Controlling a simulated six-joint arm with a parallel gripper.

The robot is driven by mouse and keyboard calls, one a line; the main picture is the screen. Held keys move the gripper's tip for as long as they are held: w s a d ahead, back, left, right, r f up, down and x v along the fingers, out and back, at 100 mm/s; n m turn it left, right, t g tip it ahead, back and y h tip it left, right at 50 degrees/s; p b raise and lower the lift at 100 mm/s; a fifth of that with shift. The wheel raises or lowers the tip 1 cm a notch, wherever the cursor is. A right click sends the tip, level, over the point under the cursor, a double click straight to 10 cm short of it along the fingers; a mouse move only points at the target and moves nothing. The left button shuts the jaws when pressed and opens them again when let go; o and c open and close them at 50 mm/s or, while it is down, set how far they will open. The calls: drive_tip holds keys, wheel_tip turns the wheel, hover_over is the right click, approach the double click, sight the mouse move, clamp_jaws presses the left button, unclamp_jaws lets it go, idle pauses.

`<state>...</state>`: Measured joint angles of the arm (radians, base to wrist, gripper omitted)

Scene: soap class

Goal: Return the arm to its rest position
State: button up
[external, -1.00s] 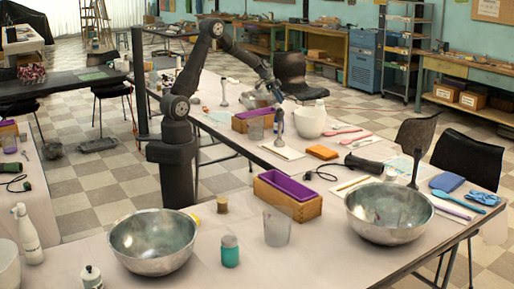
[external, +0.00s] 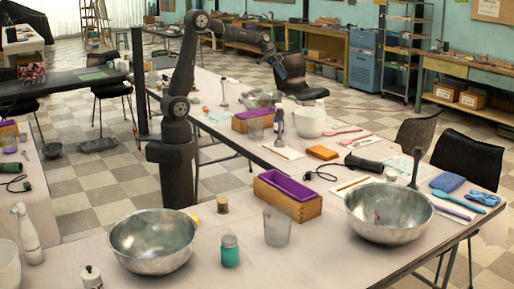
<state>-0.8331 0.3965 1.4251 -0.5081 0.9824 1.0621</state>
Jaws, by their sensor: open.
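My gripper (external: 281,74) is raised above the far part of the worktable in the external view and points downward. It is small and dark here, its jaws are apart, and nothing shows between them. My upper arm rises from the dark base, and the forearm reaches to the right, nearly level. A white jug (external: 310,119) stands on the table below and to the right of my gripper, clear of it. An upright grey tool (external: 279,122) stands on a white sheet below it.
A purple-lined wooden mould (external: 288,203), two steel bowls (external: 153,258) (external: 388,232), a clear beaker (external: 277,227) and a teal-bottomed jar (external: 230,251) stand on the near table. An orange block (external: 322,152) lies farther back. The air around my gripper is clear.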

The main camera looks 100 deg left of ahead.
drive_tip(key=shift+w+d+m, duration=0.3)
drive_tip(key=shift+w+d, duration=0.95)
drive_tip(key=shift+d, duration=0.15)
